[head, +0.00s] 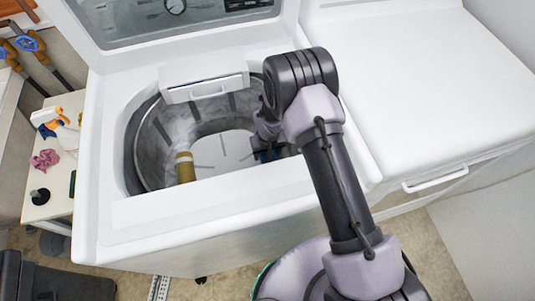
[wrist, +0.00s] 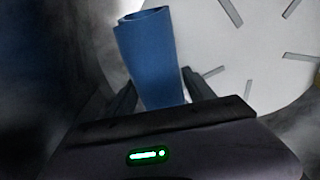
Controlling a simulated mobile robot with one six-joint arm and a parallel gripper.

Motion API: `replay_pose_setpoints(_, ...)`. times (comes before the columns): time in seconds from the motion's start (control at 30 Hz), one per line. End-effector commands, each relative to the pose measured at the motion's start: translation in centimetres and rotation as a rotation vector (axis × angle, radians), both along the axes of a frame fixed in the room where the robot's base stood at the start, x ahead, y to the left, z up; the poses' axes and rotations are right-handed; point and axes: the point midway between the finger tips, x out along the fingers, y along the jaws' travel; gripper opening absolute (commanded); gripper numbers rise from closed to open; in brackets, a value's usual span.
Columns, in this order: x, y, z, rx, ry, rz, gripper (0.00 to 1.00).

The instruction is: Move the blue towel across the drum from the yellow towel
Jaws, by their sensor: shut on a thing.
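The blue towel (wrist: 150,60) is a roll standing between my gripper's fingers in the wrist view. My gripper (wrist: 155,97) is shut on it, low in the drum. In the head view only a small dark blue patch of the towel (head: 266,156) shows beside my wrist, at the drum's right side. The yellow towel (head: 185,167) is a rolled, upright piece at the left front of the drum (head: 150,138). It is apart from my gripper. The towel's lower end is hidden.
The open washer's white rim (head: 112,150) surrounds the drum, and a dispenser drawer (head: 205,90) juts over its back edge. A white dryer (head: 415,80) stands at the right. A small table (head: 45,205) with a spray bottle (head: 55,125) stands at the left. The drum's middle floor is clear.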

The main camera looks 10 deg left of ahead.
Motion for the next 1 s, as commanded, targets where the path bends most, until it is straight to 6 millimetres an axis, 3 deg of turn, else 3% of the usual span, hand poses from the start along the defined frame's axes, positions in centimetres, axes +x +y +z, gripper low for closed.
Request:
replay_pose_setpoints(0.23, 0.0, 0.0, -0.2, 0.0, -0.001, 0.0, 0.0)
replay_pose_setpoints(0.27, 0.0, 0.0, -0.2, 0.0, 0.0, 0.0, 0.66)
replay_pose_setpoints(0.37, 0.0, 0.0, -0.1, 0.0, 0.0, 0.0, 0.83)
replay_pose_setpoints(0.7, 0.0, 0.0, 0.5, 0.0, 0.0, 0.0, 0.83)
replay_pose_setpoints(0.77, -0.1, 0.0, 1.7, 0.0, -0.001, 0.0, 0.83)
replay_pose_setpoints(1.0, -0.8, -0.4, 8.7, 0.001, -0.002, 0.001, 0.83)
